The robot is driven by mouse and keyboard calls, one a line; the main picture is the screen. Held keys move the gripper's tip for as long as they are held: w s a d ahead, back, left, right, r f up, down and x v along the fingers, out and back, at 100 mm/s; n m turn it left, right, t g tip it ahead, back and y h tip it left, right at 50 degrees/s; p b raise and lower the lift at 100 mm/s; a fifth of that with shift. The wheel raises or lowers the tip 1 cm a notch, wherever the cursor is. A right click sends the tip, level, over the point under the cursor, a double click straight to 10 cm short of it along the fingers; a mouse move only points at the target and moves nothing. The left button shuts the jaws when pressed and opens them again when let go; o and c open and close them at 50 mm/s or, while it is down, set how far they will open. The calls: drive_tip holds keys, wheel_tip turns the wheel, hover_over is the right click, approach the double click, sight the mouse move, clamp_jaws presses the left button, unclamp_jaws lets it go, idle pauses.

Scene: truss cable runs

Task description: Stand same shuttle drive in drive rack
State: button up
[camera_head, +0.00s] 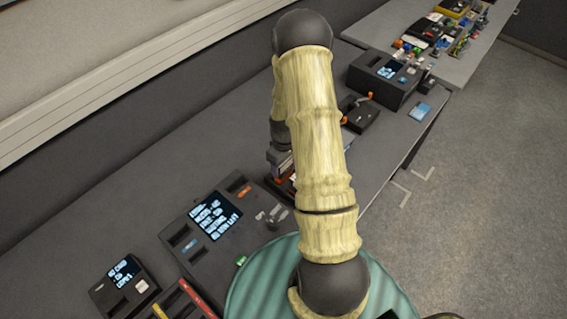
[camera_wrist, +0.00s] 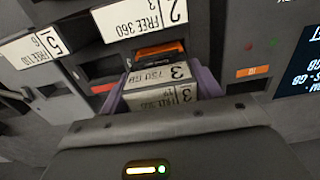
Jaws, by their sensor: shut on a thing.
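My gripper (camera_wrist: 159,88) has purple fingers and is shut on a drive (camera_wrist: 157,74) with a white label reading "3" and what looks like "750 GB", upside down in the wrist view. A second white label with a "3" sits just below it between the fingers; I cannot tell which part bears it. The drive is at a dark drive rack (camera_wrist: 92,67) with white number plates. I cannot tell how deep it sits or whether it touches the rack. An orange piece (camera_wrist: 160,49) shows in a dark opening just beyond it. In the head view my arm hides most of the gripper and rack.
A console with a lit screen (camera_head: 212,215) stands left of my arm, a smaller screen unit (camera_head: 125,270) at lower left. A black screen box (camera_head: 385,72) and small black box (camera_head: 360,115) stand on the right. The back-left table strip is clear.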

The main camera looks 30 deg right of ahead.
drive_tip(key=shift+f+b, duration=0.4)
drive_tip(key=shift+f, duration=0.2)
idle(0.4)
drive_tip(key=o, duration=1.5)
drive_tip(key=shift+r, duration=0.1)
drive_tip(key=shift+r+p, duration=2.75)
drive_tip(key=shift+r, duration=0.95)
